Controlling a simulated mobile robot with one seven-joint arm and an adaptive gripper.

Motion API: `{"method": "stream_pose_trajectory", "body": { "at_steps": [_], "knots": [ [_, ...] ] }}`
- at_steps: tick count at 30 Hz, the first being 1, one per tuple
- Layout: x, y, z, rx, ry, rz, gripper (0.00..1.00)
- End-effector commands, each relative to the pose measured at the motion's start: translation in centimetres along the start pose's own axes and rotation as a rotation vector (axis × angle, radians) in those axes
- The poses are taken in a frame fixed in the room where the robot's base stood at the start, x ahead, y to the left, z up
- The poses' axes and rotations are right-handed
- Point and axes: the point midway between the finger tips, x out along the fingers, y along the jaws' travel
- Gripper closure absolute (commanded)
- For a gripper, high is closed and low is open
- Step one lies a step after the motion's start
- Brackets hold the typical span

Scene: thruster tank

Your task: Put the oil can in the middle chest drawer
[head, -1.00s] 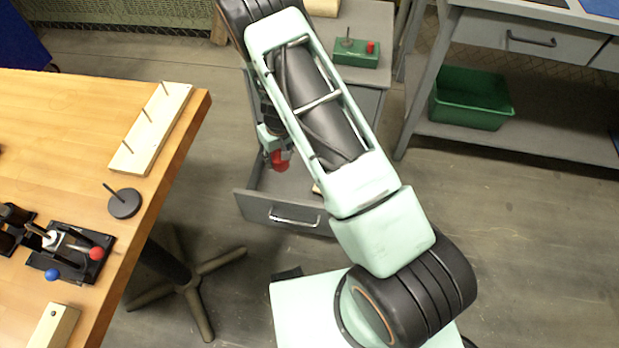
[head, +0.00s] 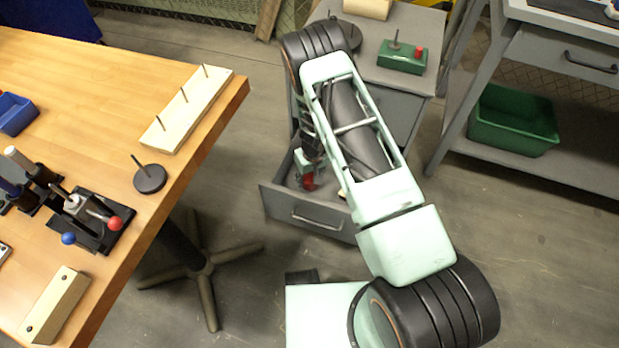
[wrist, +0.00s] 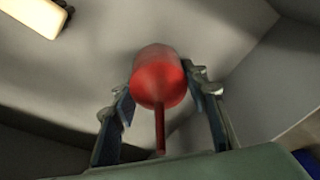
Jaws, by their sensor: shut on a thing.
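The red oil can (wrist: 160,78) is between the two fingers of my gripper (wrist: 160,90) in the wrist view, its thin spout pointing toward the camera. My gripper is shut on it. In the head view the can (head: 308,181) shows as a small red patch at the end of my arm, over the open drawer (head: 310,217) of the grey chest (head: 410,107). The wrist view shows grey drawer walls and floor around the can. I cannot tell whether the can touches the drawer floor. My arm hides much of the drawer.
A pale block (wrist: 38,14) lies in the drawer. A green box with a red knob (head: 402,57) stands on the chest top. The wooden table (head: 215,120) is at left, and a grey bench with a green bin (head: 513,121) at right.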

Motion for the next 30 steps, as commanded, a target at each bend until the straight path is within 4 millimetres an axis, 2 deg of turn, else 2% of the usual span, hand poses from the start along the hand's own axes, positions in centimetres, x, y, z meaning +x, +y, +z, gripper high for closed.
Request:
{"method": "stream_pose_trajectory", "body": {
  "at_steps": [7, 8, 12, 23, 26, 30],
  "knots": [
    [0.4, 0.0, 0.0, 0.000, 0.000, 0.000, 0.91],
    [0.3, 0.0, 0.0, 0.000, 0.000, 0.000, 0.57],
    [0.2, 0.0, 0.0, 0.000, 0.000, 0.000, 0.42],
    [-0.2, 0.0, 0.0, 0.000, 0.000, 0.000, 0.42],
    [-1.4, 0.0, -0.2, 0.000, 0.002, 0.000, 0.42],
    [-4.3, 0.0, -0.2, 0.000, 0.003, 0.000, 0.42]
  ]
}}
